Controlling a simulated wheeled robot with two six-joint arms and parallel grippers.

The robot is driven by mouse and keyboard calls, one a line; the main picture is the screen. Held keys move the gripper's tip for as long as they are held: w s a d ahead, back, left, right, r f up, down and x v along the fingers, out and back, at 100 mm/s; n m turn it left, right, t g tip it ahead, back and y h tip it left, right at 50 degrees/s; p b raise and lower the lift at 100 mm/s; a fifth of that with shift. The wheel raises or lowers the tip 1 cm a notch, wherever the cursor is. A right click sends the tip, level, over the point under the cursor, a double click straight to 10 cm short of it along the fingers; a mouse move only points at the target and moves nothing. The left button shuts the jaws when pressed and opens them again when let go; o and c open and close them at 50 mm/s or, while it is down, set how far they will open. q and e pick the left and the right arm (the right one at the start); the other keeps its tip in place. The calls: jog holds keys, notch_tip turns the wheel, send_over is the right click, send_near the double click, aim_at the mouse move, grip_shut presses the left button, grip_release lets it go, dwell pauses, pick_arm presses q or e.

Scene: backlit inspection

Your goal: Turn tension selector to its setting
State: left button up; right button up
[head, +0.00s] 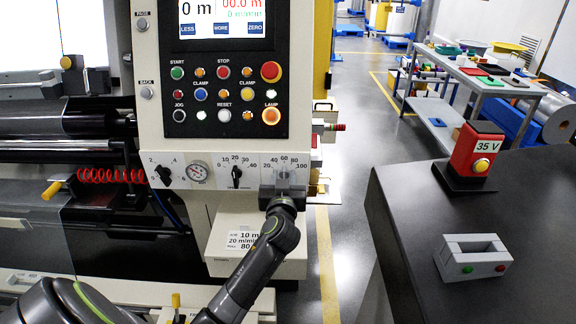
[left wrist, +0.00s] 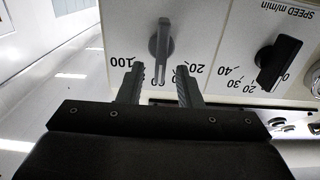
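The knob with the 20-to-100 scale, taken as the tension selector, shows in the left wrist view as a grey bar knob (left wrist: 160,50) on the pale panel. Its long end lies toward the 60 mark, which is partly covered. My left gripper (left wrist: 158,76) is open, with one finger on each side of the knob's near end; I cannot tell whether either finger touches it. In the head view my left gripper (head: 284,186) covers most of this knob. A card (head: 243,241) below the panel shows 10 m, 20 m/min and 80. My right gripper is not in view.
A black speed knob (head: 236,176) sits beside the selector, and another knob (head: 165,175) is farther left. A button panel (head: 226,98) is above. A dark bench (head: 465,225) at right holds a red 35 V unit (head: 477,150) and a grey two-button box (head: 474,258).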

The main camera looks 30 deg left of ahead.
pick_arm(q)
jog(key=shift+w+a, duration=0.1)
jog(key=shift+w, duration=0.15)
jog(key=shift+s+r, duration=0.2)
jog(key=shift+s, duration=0.05)
grip_shut()
jog(key=shift+w+d+f+m+p, duration=0.1)
jog(key=shift+d+m, duration=0.1)
jog(key=shift+m, duration=0.75)
jog(key=shift+w+d+r+m+p, duration=0.15)
jog(key=shift+d+m, duration=0.1)
jog(key=shift+m, duration=0.75)
jog(key=shift+w+d+f+m+p, duration=0.1)
jog(key=shift+d+f+m, duration=0.1)
jog(key=shift+m, duration=0.75)
